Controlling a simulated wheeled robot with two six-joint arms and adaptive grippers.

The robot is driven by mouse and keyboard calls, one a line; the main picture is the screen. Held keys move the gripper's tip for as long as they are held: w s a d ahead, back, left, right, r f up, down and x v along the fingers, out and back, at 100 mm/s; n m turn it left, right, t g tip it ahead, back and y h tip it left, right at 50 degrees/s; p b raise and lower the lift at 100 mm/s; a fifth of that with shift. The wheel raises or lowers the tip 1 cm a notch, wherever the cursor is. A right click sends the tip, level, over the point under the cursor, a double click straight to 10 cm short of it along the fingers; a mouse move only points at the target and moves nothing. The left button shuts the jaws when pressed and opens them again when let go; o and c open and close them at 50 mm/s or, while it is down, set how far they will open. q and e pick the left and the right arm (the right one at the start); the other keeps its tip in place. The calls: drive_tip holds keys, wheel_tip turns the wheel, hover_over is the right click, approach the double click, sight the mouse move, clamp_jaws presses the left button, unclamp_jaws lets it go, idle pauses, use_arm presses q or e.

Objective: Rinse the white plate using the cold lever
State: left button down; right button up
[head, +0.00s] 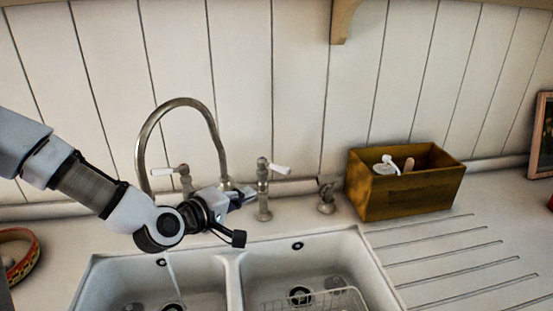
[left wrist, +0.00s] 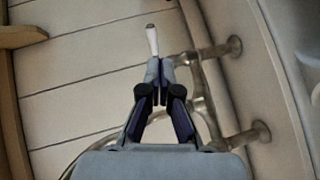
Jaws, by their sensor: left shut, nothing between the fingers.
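The bridge tap (head: 180,103) has a tall curved metal spout. Its two white-handled levers are one on the left (head: 162,171) and one on the right (head: 280,169); I see no mark telling which is cold. My left gripper (head: 252,193) is shut and empty, its tips close to the right lever's post. In the left wrist view a white handle (left wrist: 152,40) shows just beyond the shut tips (left wrist: 160,70); I cannot tell if they touch. A thin pale stream, apparently water (head: 172,275), falls into the left basin. The white plate and my right gripper are not in view.
A double white sink (head: 232,270) lies below the tap, with a wire rack (head: 325,301) in the right basin. A wooden box (head: 412,196) with a pump bottle (head: 385,167) stands right, behind a clear grooved drainer. A patterned round item (head: 20,262) is far left.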

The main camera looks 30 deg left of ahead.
use_arm(q)
drive_tip(key=a+n, duration=0.2)
approach(279, 170)
drive_tip(key=shift+t, duration=0.3)
drive_tip(key=p+x, duration=0.2)
drive_tip(key=x, duration=0.4)
drive_tip(key=shift+w+f, duration=0.2)
drive_tip(key=shift+w+d+f, duration=0.1)
drive_tip(key=shift+w+f, duration=0.1)
drive_tip(key=shift+w, duration=0.2)
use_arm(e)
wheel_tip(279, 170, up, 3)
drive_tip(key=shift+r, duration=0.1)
use_arm(q)
drive_tip(key=shift+n, duration=0.3)
drive_tip(key=shift+w+d+y, duration=0.1)
drive_tip(key=shift+d+y, duration=0.05)
drive_tip(key=shift+y, duration=0.35)
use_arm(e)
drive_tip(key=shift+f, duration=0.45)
